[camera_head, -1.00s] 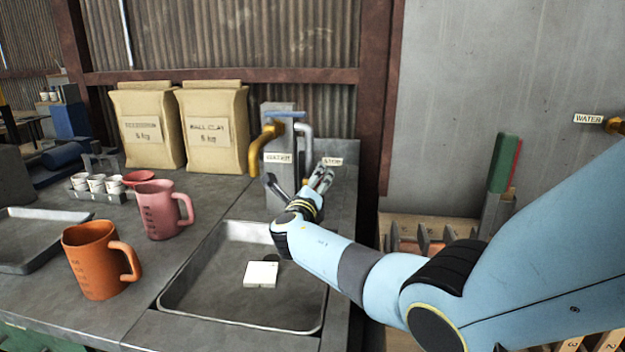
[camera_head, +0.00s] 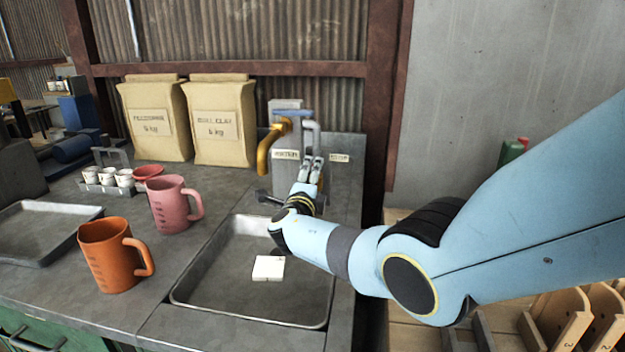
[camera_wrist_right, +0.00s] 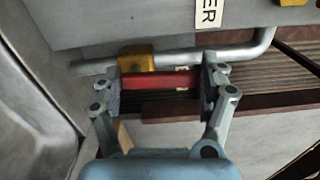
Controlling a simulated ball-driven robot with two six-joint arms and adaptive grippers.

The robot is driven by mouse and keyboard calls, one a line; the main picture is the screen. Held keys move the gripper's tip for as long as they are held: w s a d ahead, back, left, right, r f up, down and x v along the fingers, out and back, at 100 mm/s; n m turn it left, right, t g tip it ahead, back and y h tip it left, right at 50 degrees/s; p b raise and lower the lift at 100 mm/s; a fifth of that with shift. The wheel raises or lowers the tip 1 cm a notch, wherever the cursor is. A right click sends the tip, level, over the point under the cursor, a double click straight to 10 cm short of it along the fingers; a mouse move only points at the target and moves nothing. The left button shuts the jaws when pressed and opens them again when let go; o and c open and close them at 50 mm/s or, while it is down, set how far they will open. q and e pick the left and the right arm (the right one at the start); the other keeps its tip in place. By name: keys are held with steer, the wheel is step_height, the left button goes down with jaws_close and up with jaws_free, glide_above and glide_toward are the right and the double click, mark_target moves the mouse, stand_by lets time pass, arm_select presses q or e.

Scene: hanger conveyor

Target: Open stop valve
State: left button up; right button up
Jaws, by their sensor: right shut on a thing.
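The fixture is a grey post (camera_head: 287,104) with a blue handle (camera_head: 293,113) on top, a yellow spout (camera_head: 268,146) and a bent grey pipe (camera_head: 313,128). A label reading STOP (camera_head: 339,158) is right of my gripper. My right gripper (camera_head: 312,163) is at the lower end of the pipe. In the right wrist view, my right gripper (camera_wrist_right: 165,85) is shut on a red handle (camera_wrist_right: 160,81), one pad at each end. A yellow fitting (camera_wrist_right: 137,58) on the grey pipe (camera_wrist_right: 185,56) adjoins it. The fingers hide the handle in the head view. My left gripper is out of view.
Two sacks (camera_head: 224,135) stand behind, near the corrugated wall.

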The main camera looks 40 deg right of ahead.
stand_by(0.4)
steer(key=o, duration=1.7)
steer(key=shift+a, duration=0.1)
steer(key=v, duration=1.2)
